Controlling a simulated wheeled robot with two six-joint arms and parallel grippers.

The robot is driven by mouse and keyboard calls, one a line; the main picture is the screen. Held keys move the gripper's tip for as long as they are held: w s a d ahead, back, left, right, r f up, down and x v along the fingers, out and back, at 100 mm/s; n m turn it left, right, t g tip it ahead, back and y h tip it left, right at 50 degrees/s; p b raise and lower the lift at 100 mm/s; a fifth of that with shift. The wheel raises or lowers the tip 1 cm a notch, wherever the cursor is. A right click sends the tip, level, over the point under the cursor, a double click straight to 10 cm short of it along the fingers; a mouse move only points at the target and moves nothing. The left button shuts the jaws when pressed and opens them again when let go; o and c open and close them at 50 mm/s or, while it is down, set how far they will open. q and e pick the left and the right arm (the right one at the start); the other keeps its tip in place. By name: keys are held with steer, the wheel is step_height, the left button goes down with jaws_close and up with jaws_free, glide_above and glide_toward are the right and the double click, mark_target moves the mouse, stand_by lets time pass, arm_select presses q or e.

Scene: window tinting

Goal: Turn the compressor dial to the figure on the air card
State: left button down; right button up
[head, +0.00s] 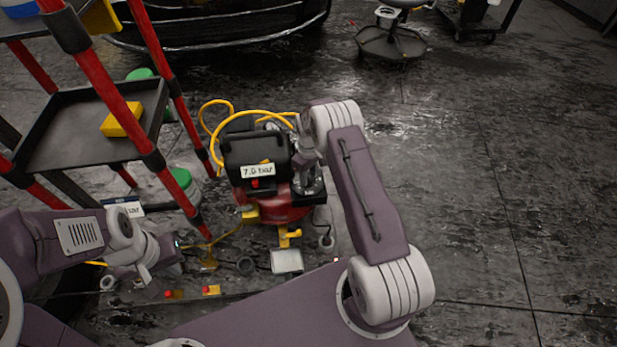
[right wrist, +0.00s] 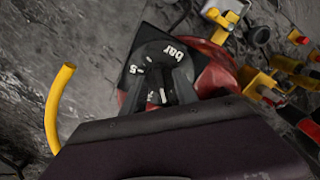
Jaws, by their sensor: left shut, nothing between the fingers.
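The red and black compressor (head: 268,205) stands on the floor in the middle of the head view. A white card (head: 257,170) on its black top reads 7.0 bar. My right gripper (head: 308,182) is at the compressor's right side. In the right wrist view the dark compressor dial (right wrist: 158,72) shows "bar" and a 5, with other figures hidden. The right fingers (right wrist: 168,92) reach over the dial, slightly apart, with a white mark between them. Whether they grip its knob is unclear. My left gripper (head: 172,250) is shut and empty, left of the compressor.
A yellow hose (head: 215,125) loops behind the compressor.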

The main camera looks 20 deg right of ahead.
jaws_close()
steer(key=shift+r, duration=0.1)
steer(key=shift+m+p, duration=0.45)
steer(key=shift+m, duration=0.05)
steer(key=shift+a+r+m+p, duration=0.1)
steer(key=shift+m+p, duration=0.45)
steer(key=shift+m, duration=0.55)
steer(key=shift+a+m+p, duration=0.1)
steer(key=shift+m+p, duration=0.5)
steer(key=shift+m, duration=1.6)
